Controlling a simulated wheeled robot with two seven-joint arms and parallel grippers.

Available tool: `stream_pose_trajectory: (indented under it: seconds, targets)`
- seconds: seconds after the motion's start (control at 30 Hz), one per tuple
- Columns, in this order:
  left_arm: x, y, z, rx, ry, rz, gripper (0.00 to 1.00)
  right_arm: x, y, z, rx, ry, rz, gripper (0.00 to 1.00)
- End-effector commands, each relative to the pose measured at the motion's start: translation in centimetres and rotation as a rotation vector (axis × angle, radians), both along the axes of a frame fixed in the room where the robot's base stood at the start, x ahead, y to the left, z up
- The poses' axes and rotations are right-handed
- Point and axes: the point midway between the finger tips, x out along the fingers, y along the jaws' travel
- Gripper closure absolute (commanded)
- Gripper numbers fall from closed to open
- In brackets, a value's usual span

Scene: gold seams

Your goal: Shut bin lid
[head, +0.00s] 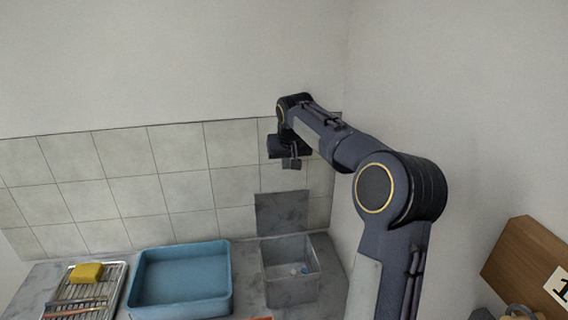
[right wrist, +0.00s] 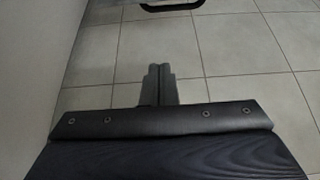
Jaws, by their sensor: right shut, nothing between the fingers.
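The bin (head: 292,290) is a small grey open-topped box on the counter in the head view, with a few small pale and blue items inside. Its grey marbled lid (head: 283,213) stands upright at the bin's back edge, in front of the tiled wall, so the bin is open. My right gripper (head: 291,164) hangs above the lid's top edge, apart from it in the picture. Its fingers are together and empty, as the right wrist view (right wrist: 160,78) also shows. The bin and lid do not show in the right wrist view. My left gripper is not in view.
A blue tray (head: 181,308) stands left of the bin. Further left is a wire rack (head: 62,296) with a yellow sponge (head: 87,272) and thin tools. A wall closes the right side. A wooden board (head: 528,262) shows at lower right.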

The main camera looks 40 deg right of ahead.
Motion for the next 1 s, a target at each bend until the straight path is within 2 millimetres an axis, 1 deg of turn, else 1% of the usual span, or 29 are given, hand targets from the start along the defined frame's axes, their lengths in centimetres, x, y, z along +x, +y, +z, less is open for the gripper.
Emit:
stream_pose_trajectory:
  seconds: [0.03,0.1,0.33,0.4,0.6,0.77,1.0]
  targets:
    - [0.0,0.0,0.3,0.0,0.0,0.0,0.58,0.4,-0.3,-1.1,0.002,0.007,0.0,1.0]
    - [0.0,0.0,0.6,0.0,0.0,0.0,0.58,1.1,-0.6,-2.4,0.003,0.007,0.0,1.0]
    - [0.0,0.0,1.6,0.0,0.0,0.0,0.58,3.0,-1.7,-6.6,0.002,0.005,0.001,1.0]
    - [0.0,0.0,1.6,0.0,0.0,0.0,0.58,1.7,-1.0,-6.3,0.0,0.0,0.001,1.0]
    - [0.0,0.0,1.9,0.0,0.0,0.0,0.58,0.0,0.0,-6.7,0.0,0.0,0.001,1.0]
    - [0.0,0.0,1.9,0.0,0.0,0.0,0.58,-0.5,0.3,-6.9,0.0,-0.001,0.001,1.0]
    - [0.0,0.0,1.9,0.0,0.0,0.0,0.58,-0.5,0.3,-6.9,0.001,0.0,0.0,1.0]
